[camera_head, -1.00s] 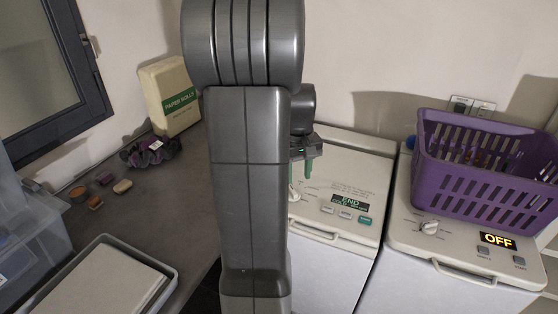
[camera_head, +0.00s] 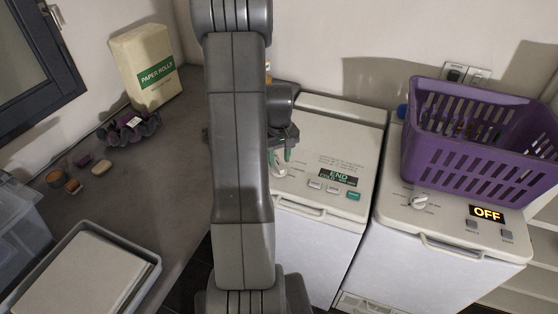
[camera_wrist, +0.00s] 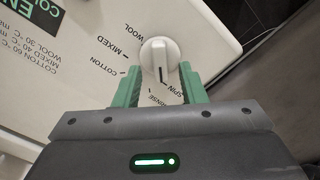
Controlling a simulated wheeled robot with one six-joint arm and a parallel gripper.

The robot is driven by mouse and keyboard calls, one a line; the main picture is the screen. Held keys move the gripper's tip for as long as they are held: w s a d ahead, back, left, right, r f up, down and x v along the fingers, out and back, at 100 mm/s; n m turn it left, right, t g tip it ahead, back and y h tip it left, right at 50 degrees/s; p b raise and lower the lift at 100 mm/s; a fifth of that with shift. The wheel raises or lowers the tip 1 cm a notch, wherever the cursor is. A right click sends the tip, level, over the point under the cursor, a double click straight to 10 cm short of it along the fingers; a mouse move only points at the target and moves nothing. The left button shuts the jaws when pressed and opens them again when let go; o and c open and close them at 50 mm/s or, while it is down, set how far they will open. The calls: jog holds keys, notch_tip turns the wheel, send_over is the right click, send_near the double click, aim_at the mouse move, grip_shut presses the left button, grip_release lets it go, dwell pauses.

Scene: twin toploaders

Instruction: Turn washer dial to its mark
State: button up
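The washer dial (camera_wrist: 158,55) is a white round knob with a raised grip, on the left machine's panel. In the wrist view a dark line on it points down, between the SPIN and RINSE labels. COTTON, MIXED and WOOL labels run round its left side. My gripper (camera_wrist: 160,75) is open, its green fingertips apart on either side of the dial's near part; I cannot tell whether they touch it. In the head view the gripper (camera_head: 282,155) is over the left end of the panel, and the dial (camera_head: 279,171) is partly hidden. The panel's display (camera_head: 338,177) reads END.
The right machine has its own dial (camera_head: 419,202), an OFF display (camera_head: 487,214) and a purple basket (camera_head: 470,178) on top. A grey counter (camera_head: 150,180) at left holds a paper rolls pack (camera_head: 145,68), a grey tray (camera_head: 150,269) and small items.

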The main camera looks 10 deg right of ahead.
aim_at(279, 168)
jog(key=shift+f, duration=1.25)
jog(key=shift+c, duration=0.3)
grip_shut()
jog(key=shift+m, duration=0.3)
jog(key=m+b, duration=0.2)
jog(key=m, duration=0.1)
jog(key=shift+f+m, duration=0.1)
jog(key=shift+m, duration=0.2)
jog(key=shift+m+b, duration=1.05)
jog(key=shift+m, duration=1.25)
